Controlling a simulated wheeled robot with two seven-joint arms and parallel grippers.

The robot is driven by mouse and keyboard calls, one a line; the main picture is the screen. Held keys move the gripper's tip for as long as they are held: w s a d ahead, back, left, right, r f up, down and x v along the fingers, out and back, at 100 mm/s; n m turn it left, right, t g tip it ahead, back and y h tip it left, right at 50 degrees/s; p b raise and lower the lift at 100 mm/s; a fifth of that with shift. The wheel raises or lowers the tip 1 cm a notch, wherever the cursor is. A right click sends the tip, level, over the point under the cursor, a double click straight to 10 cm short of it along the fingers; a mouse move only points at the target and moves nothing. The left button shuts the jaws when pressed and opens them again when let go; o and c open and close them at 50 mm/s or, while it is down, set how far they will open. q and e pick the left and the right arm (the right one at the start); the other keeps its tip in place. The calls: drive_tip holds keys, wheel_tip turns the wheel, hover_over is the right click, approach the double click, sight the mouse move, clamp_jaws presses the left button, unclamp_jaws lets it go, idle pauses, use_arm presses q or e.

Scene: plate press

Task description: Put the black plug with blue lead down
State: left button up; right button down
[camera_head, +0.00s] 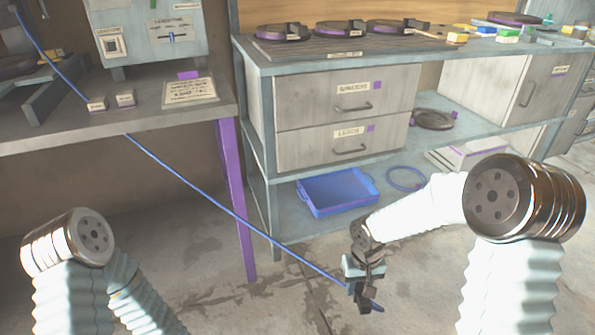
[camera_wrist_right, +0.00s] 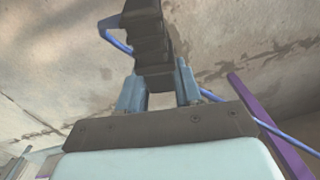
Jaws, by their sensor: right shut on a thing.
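My right gripper (camera_head: 364,270) is low in front of the workbench, above the floor. In the right wrist view its two fingers (camera_wrist_right: 160,90) are shut on the black plug (camera_wrist_right: 146,35). The blue lead (camera_head: 190,185) runs from the machine at the upper left down to the plug. It also shows in the right wrist view (camera_wrist_right: 285,134). In the head view the plug is small and partly hidden by the gripper. My left arm shows at the lower left, but its gripper is out of view.
The workbench (camera_head: 262,190) has drawers (camera_head: 300,105) and a lower shelf with a blue tray (camera_head: 338,193) and a coiled blue cable (camera_head: 405,180). Plates and colored blocks stand on its top. A purple table leg (camera_head: 236,200) is left of it. The front floor is clear.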

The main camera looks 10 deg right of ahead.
use_arm(q)
drive_tip(key=w+d+r+m+g+y, duration=0.25)
drive_tip(key=d+r+m, duration=0.25)
drive_tip(key=d+m, duration=0.6)
drive_tip(key=w+d+r+m+t+y, duration=0.1)
drive_tip(key=d+r+m+t+y, duration=0.15)
drive_tip(key=d+r+m, duration=0.4)
drive_tip(key=w+d+r+m+t+y, duration=0.1)
drive_tip(key=d+r+m+t+y, duration=0.2)
drive_tip(key=r, duration=0.6)
drive_tip(key=w+d+r+m+t+y, duration=0.1)
drive_tip(key=w+d+r+m+y, duration=0.1)
drive_tip(key=d+r+m, duration=0.35)
drive_tip(key=w+a+r+m+t, duration=0.2)
drive_tip(key=w+r+m, duration=0.15)
drive_tip(key=r, duration=0.25)
drive_tip(key=shift+m, duration=0.45)
drive_tip(key=shift+x, duration=3.15)
use_arm(e)
drive_tip(key=w+a+r+n, duration=0.4)
drive_tip(key=a+r+n, duration=0.4)
drive_tip(key=a, duration=0.7)
drive_tip(key=shift+r, duration=1.2)
